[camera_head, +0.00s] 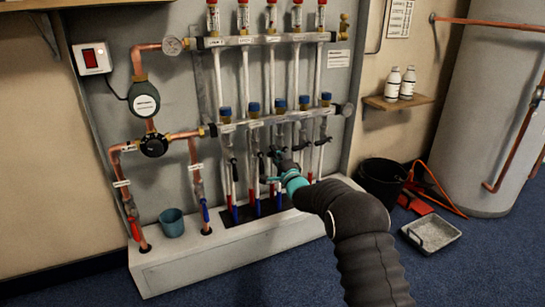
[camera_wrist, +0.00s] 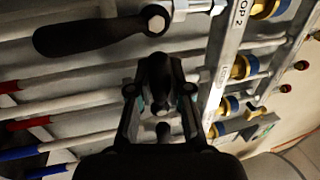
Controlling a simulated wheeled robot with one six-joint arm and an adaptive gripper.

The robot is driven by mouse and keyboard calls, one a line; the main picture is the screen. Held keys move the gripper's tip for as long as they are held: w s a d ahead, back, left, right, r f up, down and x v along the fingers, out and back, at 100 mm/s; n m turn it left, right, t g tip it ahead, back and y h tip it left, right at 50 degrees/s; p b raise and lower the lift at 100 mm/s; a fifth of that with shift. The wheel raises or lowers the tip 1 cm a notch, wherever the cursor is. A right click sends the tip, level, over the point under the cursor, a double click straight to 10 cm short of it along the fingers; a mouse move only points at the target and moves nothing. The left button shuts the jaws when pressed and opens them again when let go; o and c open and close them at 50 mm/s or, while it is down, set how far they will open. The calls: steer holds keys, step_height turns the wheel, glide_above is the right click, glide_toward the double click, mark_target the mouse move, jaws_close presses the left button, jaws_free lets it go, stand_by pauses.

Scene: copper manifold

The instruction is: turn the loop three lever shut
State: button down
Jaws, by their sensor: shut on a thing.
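My gripper (camera_head: 276,162) reaches in from the lower right to the row of black levers below the lower manifold bar. In the wrist view my gripper (camera_wrist: 160,90) has its two fingers closed on a dark lever, the loop three lever (camera_wrist: 157,70). The loop label (camera_wrist: 214,88) beside it is partly readable. The fingers hide much of this lever, so its exact angle is hard to tell. The loop two lever (camera_wrist: 95,36) shows uncovered beside my gripper, lying roughly along its pipe.
The lower manifold bar (camera_head: 262,121) carries several blue caps. White pipes with red and blue lower ends stand close around my gripper. A blue-grey cup (camera_head: 172,223) stands on the ledge at left. A black bucket (camera_head: 382,182) and a grey tray (camera_head: 432,234) are on the floor at right.

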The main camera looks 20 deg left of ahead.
steer(key=shift+r+m, duration=0.3)
steer(key=shift+m, duration=0.2)
steer(key=c, duration=1.1)
jaws_free()
steer(key=shift+f, duration=0.1)
steer(key=shift+d+f, duration=0.1)
steer(key=shift+d, duration=0.05)
steer(key=v, duration=1.1)
steer(key=shift+s+d, duration=0.2)
steer(key=shift+s, duration=0.15)
